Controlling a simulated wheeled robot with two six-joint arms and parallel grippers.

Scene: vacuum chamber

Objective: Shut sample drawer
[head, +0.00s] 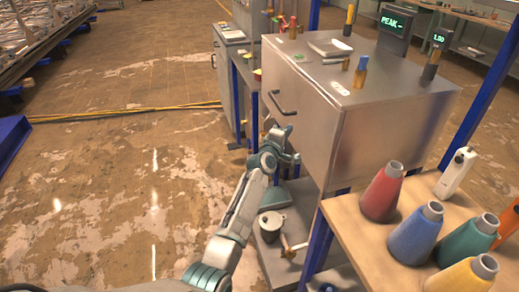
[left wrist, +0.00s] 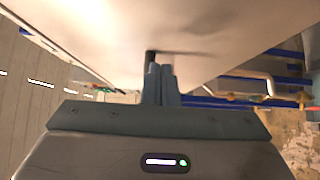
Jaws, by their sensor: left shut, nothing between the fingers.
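A large steel cabinet (head: 318,115) stands in the middle of the head view, with a dark bar handle (head: 282,104) on its left-facing front. I cannot tell a separate sample drawer from this body, nor how far one stands out. My left gripper (head: 272,124) is just below the handle, close to the steel front. In the left wrist view its two fingers (left wrist: 159,84) are pressed together and empty, pointing at a pale steel surface (left wrist: 165,25). A dark blurred shape lies at their tips; contact is unclear. My right gripper is out of view.
A wooden table with a red cone (head: 382,190), a blue cone (head: 415,234) and other cones is at the lower right. The floor at left is open.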

